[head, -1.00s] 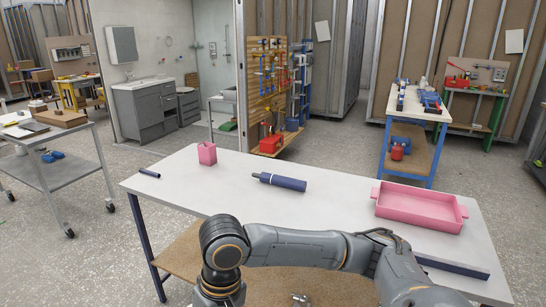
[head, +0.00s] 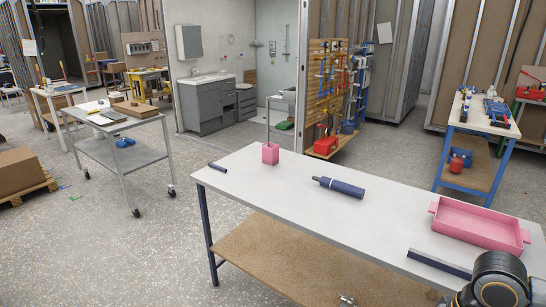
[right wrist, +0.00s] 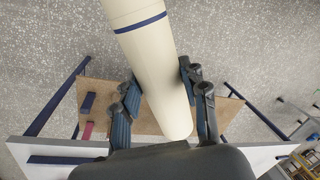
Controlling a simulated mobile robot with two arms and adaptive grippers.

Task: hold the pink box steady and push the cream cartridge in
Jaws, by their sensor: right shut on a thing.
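The pink box (head: 270,154) stands upright near the far left end of the white table (head: 300,205), with a dark opening at its top. My right gripper (right wrist: 160,90) is shut on the cream cartridge (right wrist: 150,65), a long smooth cylinder with a dark blue band, seen in the right wrist view. The cartridge is clear of the box. The right gripper is outside the head view. My left gripper is not in view.
A dark blue cylinder (head: 340,187) lies mid-table and a short dark rod (head: 217,166) lies left of the box. A pink tray (head: 480,225) is at the right, with a dark bar (head: 440,263) before it. The table's front left is clear.

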